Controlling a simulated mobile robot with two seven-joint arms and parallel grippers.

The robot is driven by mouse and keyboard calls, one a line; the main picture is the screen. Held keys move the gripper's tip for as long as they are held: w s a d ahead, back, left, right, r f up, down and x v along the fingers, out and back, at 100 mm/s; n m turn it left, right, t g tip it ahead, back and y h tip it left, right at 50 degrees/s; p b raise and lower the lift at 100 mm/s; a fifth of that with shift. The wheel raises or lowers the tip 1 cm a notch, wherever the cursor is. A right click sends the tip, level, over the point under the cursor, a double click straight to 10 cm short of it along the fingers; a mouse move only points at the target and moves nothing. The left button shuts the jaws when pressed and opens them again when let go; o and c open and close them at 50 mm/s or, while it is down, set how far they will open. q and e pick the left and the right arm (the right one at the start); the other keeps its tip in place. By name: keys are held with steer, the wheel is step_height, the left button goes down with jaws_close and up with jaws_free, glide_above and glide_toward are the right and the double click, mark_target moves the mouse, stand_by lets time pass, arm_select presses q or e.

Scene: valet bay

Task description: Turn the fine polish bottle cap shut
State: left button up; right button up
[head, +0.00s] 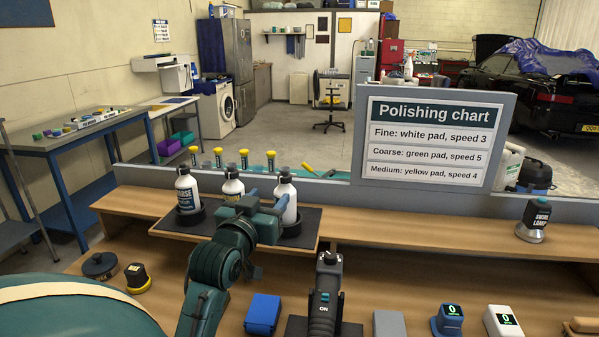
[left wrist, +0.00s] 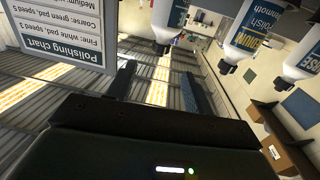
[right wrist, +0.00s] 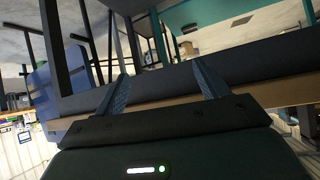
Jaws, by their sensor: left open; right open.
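Three white bottles with dark caps stand in a row on a dark mat on the raised shelf. The left one reads COARSE (head: 187,190); the middle one is the medium polish bottle (head: 233,187). The right one (head: 288,190), by elimination the fine polish bottle, has its label hidden in the head view; its cap (head: 284,171) shows. My left gripper (head: 272,205) is open and empty, in front of that bottle's body. My right gripper (right wrist: 162,85) is open and empty.
A polishing chart (head: 433,135) stands behind the shelf at right. A swirl lamp (head: 534,220) stands on the shelf's right end. A dark handheld tool (head: 326,295), a blue block (head: 262,314) and a grey block (head: 389,325) lie on the front bench. The shelf between chart and lamp is clear.

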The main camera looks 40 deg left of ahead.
mark_target(287, 174)
arm_select(q)
steer(key=p+x, duration=0.2)
steer(key=x, duration=1)
steer(key=shift+w+a, duration=0.1)
steer(key=shift+a, duration=0.05)
steer(key=shift+w+a, duration=0.15)
steer(key=shift+w, duration=0.25)
arm_select(e)
steer(key=shift+s+d+r, duration=0.2)
steer(key=shift+s, duration=0.1)
arm_select(q)
steer(key=c, duration=1)
